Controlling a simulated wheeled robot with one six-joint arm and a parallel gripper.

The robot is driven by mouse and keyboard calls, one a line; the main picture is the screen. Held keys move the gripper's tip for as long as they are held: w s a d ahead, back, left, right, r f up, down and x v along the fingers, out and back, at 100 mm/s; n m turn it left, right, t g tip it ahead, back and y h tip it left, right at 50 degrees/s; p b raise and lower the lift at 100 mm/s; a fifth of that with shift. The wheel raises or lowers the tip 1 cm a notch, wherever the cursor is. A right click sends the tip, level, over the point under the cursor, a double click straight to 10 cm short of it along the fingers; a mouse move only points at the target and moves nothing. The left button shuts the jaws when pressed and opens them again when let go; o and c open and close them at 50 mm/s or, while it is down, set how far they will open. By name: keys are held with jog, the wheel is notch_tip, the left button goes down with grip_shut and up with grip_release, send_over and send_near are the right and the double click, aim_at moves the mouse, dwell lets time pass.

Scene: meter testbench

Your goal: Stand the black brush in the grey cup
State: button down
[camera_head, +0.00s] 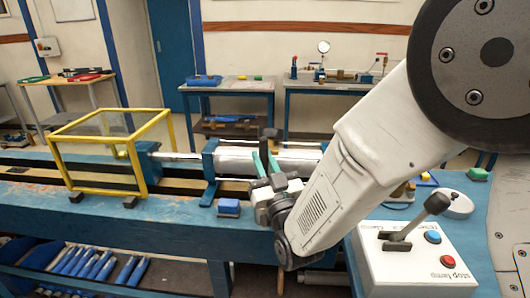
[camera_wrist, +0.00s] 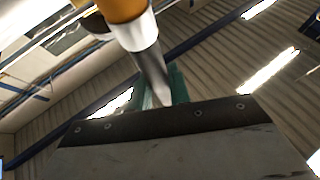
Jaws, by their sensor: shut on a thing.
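My gripper (camera_head: 262,162) is in front of the blue bench, with its green fingers pointing up. It is shut on what looks like the black brush (camera_head: 270,132), whose dark end shows at the fingertips. In the wrist view, a piece with an orange top and a silver, tapering lower part (camera_wrist: 144,45) runs down to the green fingers (camera_wrist: 160,88). I cannot tell whether this piece is part of the brush. I cannot make out the grey cup in either view; my arm hides part of the bench on the right.
A yellow frame guard (camera_head: 148,188) stands on the blue bench (camera_head: 110,222) at left. A blue block (camera_head: 229,208) sits near the bench's front edge. At right is a white control box (camera_head: 415,262) with a lever. A grey cylinder (camera_head: 235,161) lies behind my gripper.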

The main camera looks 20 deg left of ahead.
jog(key=shift+f, duration=2.55)
jog(key=c, duration=1.2)
grip_release()
jog(key=shift+f, duration=0.1)
jog(key=v, duration=0.7)
jog(key=shift+s+d+f, duration=0.15)
jog(key=shift+s+d, duration=0.05)
jog(key=shift+d, duration=0.05)
